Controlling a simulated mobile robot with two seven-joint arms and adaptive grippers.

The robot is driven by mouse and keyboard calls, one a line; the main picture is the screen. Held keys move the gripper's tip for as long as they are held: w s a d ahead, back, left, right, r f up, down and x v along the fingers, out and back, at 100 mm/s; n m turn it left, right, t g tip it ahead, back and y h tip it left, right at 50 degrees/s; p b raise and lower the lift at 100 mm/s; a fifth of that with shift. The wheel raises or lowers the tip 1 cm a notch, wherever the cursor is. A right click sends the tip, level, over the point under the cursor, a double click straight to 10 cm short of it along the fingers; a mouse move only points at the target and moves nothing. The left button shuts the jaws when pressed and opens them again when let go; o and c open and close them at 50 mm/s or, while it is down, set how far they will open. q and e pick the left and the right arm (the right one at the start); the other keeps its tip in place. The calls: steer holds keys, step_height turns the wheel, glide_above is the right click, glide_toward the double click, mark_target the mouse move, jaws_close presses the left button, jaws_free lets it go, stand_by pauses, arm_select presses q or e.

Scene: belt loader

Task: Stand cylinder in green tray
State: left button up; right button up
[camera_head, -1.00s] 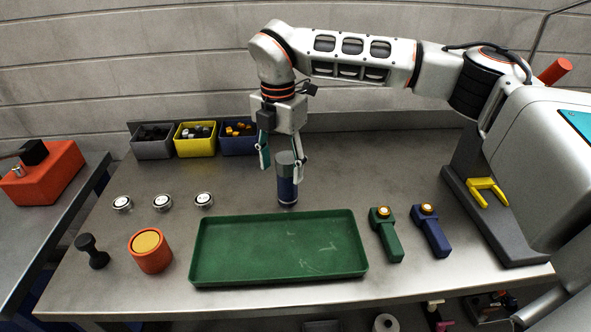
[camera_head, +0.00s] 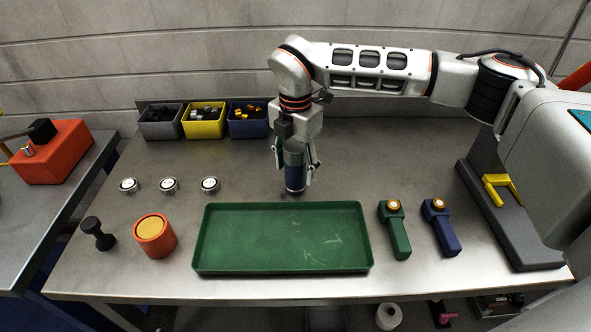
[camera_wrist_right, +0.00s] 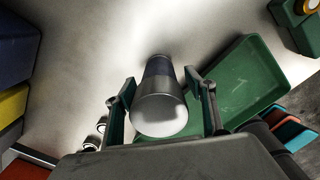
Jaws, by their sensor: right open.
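The cylinder (camera_head: 295,178), dark blue with a grey upper part, stands upright on the table just behind the green tray (camera_head: 283,268). My right gripper (camera_head: 296,176) points down around it, open, with a finger on either side. In the right wrist view the cylinder (camera_wrist_right: 160,108) shows its pale round top between the two fingers (camera_wrist_right: 160,88), with small gaps at its sides. The green tray (camera_wrist_right: 240,82) lies right of it there and is empty. My left gripper is not in view.
Grey, yellow (camera_head: 204,132) and blue bins with small parts stand at the back. Three round gauges (camera_head: 169,185) lie left of the cylinder. An orange pot (camera_head: 155,246) and black handle piece (camera_head: 98,236) stand left of the tray; green (camera_head: 399,238) and blue (camera_head: 441,235) tools lie right.

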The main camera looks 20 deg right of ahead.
steer(key=shift+w+f, duration=0.1)
steer(key=shift+f, duration=0.75)
steer(key=shift+c, duration=0.4)
steer(key=c, duration=1.3)
steer(key=shift+r, duration=0.1)
jaws_close()
steer(key=shift+r, duration=0.1)
